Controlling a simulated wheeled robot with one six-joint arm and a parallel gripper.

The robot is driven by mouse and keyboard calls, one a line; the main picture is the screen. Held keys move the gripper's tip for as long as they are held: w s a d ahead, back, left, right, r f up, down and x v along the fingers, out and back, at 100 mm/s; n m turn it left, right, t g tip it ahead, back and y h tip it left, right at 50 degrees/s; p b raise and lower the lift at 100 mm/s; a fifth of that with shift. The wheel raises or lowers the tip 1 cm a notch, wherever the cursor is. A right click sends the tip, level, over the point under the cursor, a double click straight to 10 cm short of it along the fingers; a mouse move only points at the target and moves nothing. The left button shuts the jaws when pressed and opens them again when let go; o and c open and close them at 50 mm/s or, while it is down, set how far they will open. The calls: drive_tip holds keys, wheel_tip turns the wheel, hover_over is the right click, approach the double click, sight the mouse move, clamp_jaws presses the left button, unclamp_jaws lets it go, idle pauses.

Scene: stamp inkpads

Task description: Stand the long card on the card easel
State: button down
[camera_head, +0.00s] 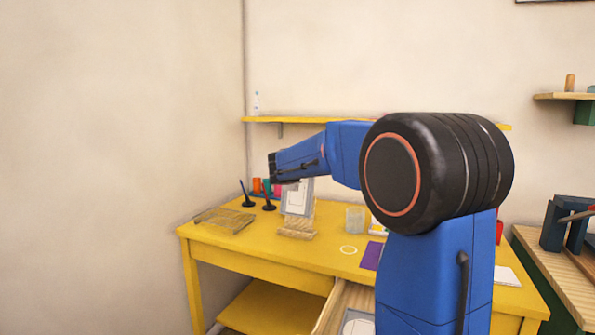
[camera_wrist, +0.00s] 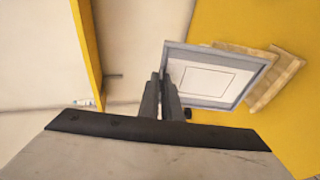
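The long card (camera_head: 298,198), a grey-bordered panel with a white rectangle on it, stands nearly upright at the wooden card easel (camera_head: 296,233). Its lower end is at the easel, leaning back slightly. My gripper (camera_head: 284,182) is at the card's top edge, reaching in from the right. In the wrist view the fingers (camera_wrist: 160,80) are close together at one edge of the card (camera_wrist: 225,72) and look shut on it. The easel (camera_wrist: 285,72) shows past the card's far end there. Whether the card's weight rests on the easel cannot be told.
A wooden tray (camera_head: 224,219) and dark stamp handles (camera_head: 268,197) are left of the easel. An open drawer (camera_head: 334,309) holds a framed panel. A yellow shelf (camera_head: 350,118) is behind.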

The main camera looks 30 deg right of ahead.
sight(300, 194)
drive_tip(key=shift+w+d+f, duration=0.15)
drive_tip(key=shift+d+f, duration=0.05)
drive_tip(key=shift+f, duration=0.3)
drive_tip(key=shift+w+d+f, duration=0.2)
drive_tip(key=shift+d+f, duration=0.05)
drive_tip(key=shift+f, duration=0.25)
drive_tip(key=shift+w+d+f, duration=0.15)
drive_tip(key=shift+d+f, duration=0.05)
drive_tip(key=shift+f, duration=0.3)
drive_tip(key=shift+a+f, duration=0.1)
drive_tip(key=shift+f, duration=1.3)
drive_tip(key=shift+f, duration=0.35)
drive_tip(key=c, duration=1.9)
unclamp_jaws()
drive_tip(key=shift+s+a, duration=0.1)
drive_tip(key=shift+s, duration=0.05)
drive_tip(key=v, duration=1.7)
drive_tip(key=shift+r, duration=0.1)
